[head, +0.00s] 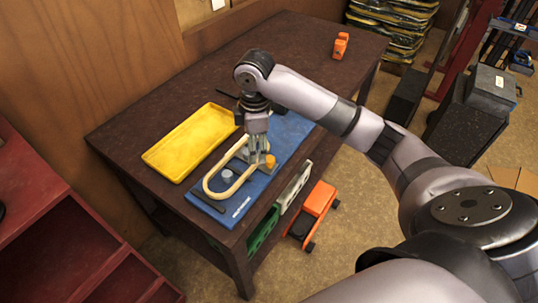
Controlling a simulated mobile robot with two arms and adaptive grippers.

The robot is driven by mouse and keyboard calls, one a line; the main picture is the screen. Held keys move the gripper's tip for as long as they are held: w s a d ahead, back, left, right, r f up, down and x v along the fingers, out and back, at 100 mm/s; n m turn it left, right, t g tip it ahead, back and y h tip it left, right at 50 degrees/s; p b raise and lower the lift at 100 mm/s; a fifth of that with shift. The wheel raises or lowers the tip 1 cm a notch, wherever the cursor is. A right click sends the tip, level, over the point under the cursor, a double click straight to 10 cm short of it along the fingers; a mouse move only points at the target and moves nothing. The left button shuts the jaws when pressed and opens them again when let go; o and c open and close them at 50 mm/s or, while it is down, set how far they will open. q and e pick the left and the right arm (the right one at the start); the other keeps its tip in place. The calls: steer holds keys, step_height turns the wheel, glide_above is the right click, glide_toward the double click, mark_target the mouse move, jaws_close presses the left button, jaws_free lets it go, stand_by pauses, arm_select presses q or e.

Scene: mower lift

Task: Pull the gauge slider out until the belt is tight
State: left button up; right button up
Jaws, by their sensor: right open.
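The belt (213,192) is a cream loop lying on the blue mat (278,147) on the dark table. A grey round pulley (227,177) sits inside its near-left end. My right gripper (258,152) points down over the far-right end of the loop, open. An orange-yellow piece (270,161) shows beside its fingertips, and I take it for part of the gauge slider. The gripper hides much of that end, so I cannot tell whether the fingers touch it or how tight the belt is. My left gripper is not in view.
A yellow tray (150,156) lies left of the mat. An orange tool (341,46) stands at the table's far end. An orange mower-like machine (318,200) is on the floor by the table's right side. The table's far part is mostly clear.

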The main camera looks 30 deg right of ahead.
glide_toward(270, 158)
step_height(270, 158, down, 9)
steer(key=p, duration=0.2)
steer(key=shift+w+a+r+p, duration=0.1)
steer(key=shift+a+p, duration=0.05)
steer(key=shift+p, duration=0.25)
steer(key=shift+c, duration=0.4)
jaws_close()
stand_by(0.5)
